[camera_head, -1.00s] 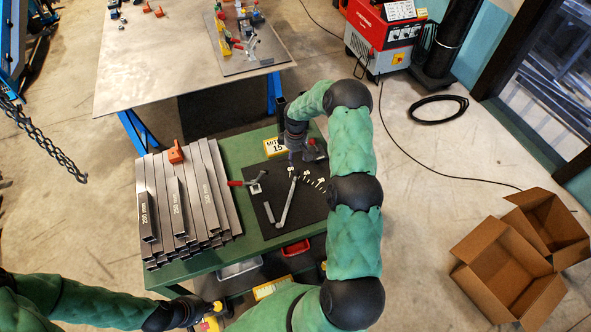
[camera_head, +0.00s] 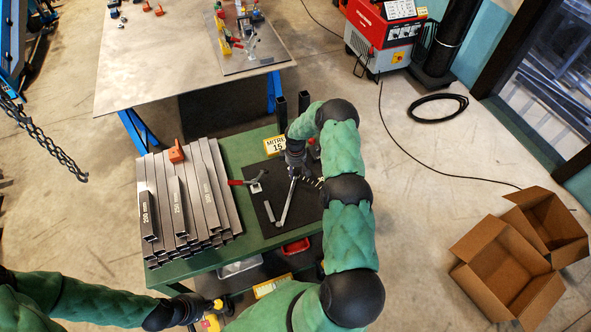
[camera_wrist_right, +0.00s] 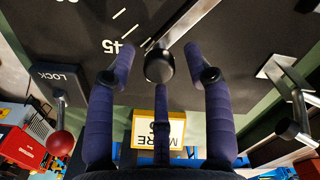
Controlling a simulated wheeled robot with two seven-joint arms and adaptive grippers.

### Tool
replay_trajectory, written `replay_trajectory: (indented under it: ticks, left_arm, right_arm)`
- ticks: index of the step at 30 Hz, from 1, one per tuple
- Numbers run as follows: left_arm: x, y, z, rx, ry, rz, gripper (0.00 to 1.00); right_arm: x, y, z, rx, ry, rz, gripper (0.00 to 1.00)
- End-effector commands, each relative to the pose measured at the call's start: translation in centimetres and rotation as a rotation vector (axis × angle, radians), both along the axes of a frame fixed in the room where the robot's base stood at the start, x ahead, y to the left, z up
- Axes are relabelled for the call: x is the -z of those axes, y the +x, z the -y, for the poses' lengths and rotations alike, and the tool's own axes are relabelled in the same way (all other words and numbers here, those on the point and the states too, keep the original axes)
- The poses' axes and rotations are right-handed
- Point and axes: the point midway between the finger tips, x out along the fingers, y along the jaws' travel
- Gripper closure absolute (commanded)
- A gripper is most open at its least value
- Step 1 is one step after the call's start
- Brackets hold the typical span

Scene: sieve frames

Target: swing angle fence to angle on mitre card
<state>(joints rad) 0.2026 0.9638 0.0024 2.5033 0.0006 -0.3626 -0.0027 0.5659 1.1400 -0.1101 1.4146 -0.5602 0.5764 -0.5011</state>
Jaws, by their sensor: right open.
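The angle fence (camera_head: 287,204) is a long grey metal bar lying on the dark plate (camera_head: 255,217) of the green bench. In the right wrist view the fence (camera_wrist_right: 186,24) ends in a round dark knob (camera_wrist_right: 160,66), near the printed 45 mark. My right gripper (camera_head: 295,172) is over that far end. Its fingers (camera_wrist_right: 158,75) are open on both sides of the knob; contact is unclear. The yellow-edged mitre card (camera_head: 275,146) reads MITRE 15. My left gripper (camera_head: 214,307) is low at the left, its fingers too small to judge.
A LOCK block (camera_wrist_right: 58,78) with a red-knobbed lever (camera_wrist_right: 60,142) is left in the wrist view. A red-handled clamp (camera_head: 250,184) and a short grey bar (camera_head: 269,211) are on the plate. Steel tubes (camera_head: 190,200) fill the bench's left. Cardboard boxes (camera_head: 510,270) stand right.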

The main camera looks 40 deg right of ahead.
Motion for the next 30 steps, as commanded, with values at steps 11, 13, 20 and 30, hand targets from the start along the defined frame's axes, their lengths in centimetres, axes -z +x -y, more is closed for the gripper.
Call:
replay_trajectory:
  ticks: [11,13,20,30]
  left_arm:
    - [0.0,0.0,0.0,0.000,0.000,0.000,1.00]
    - [0.0,0.0,0.0,0.000,0.000,0.000,1.00]
    - [0.4,0.0,0.0,0.000,0.000,0.000,1.00]
    - [2.0,0.0,0.0,0.000,0.000,0.000,1.00]
  right_arm:
    - [0.0,0.0,0.0,0.000,0.000,0.000,1.00]
    - [0.0,0.0,0.0,0.000,0.000,0.000,1.00]
    - [0.0,-0.8,0.6,0.041,0.000,0.000,1.00]
    - [0.1,-5.6,3.0,0.262,0.000,-0.001,1.00]
